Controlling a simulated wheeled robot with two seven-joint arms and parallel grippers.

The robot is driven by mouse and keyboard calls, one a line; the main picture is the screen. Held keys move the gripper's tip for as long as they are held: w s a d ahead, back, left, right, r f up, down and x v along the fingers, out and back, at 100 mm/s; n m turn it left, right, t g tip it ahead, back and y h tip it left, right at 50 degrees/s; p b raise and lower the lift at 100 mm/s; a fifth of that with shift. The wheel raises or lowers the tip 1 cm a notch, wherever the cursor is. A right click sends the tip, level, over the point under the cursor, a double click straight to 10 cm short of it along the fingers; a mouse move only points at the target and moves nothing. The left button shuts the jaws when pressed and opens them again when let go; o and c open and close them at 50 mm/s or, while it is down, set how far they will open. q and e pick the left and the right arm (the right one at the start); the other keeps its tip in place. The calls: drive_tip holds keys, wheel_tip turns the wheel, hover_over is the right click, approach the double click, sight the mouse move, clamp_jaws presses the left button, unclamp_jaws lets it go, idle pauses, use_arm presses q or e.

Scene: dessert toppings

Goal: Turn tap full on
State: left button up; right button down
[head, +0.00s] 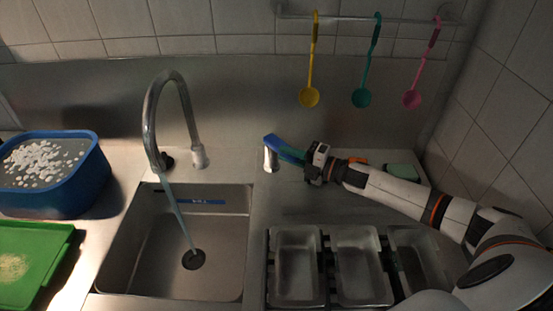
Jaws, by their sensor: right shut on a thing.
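The curved metal tap (166,108) stands behind the sink at the left. A thin stream of water (180,218) runs from its spout to the drain. To its right, a short metal post (271,158) carries a blue and green lever (284,147) that points right, towards my right gripper. My right gripper (303,160) is shut on the lever's right end; the fingertips are small and partly hidden. My left gripper is not in view.
The steel sink (130,245) lies in front of the tap. A blue tub (88,188) of white pieces and a green board (45,250) are at left. Metal trays (297,232) sit below my right arm. Yellow, teal and pink ladles (310,97) hang on the back wall.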

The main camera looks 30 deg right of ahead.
drive_tip(key=n+g+y+b, duration=0.1)
drive_tip(key=d+n+g+y+b, duration=0.1)
drive_tip(key=b, duration=0.1)
drive_tip(key=d+n+g+y+b, duration=0.1)
drive_tip(key=b, duration=0.1)
drive_tip(key=shift+w+f, duration=0.3)
drive_tip(key=shift+w, duration=0.05)
drive_tip(key=shift+d+r+n+g+y+b, duration=0.2)
drive_tip(key=shift+r+n+g+y+b, duration=0.15)
drive_tip(key=shift+g+y+b, duration=0.35)
drive_tip(key=c, duration=1.3)
unclamp_jaws()
drive_tip(key=shift+w, duration=0.1)
drive_tip(key=shift+d+f, duration=0.1)
drive_tip(key=shift+d, duration=0.05)
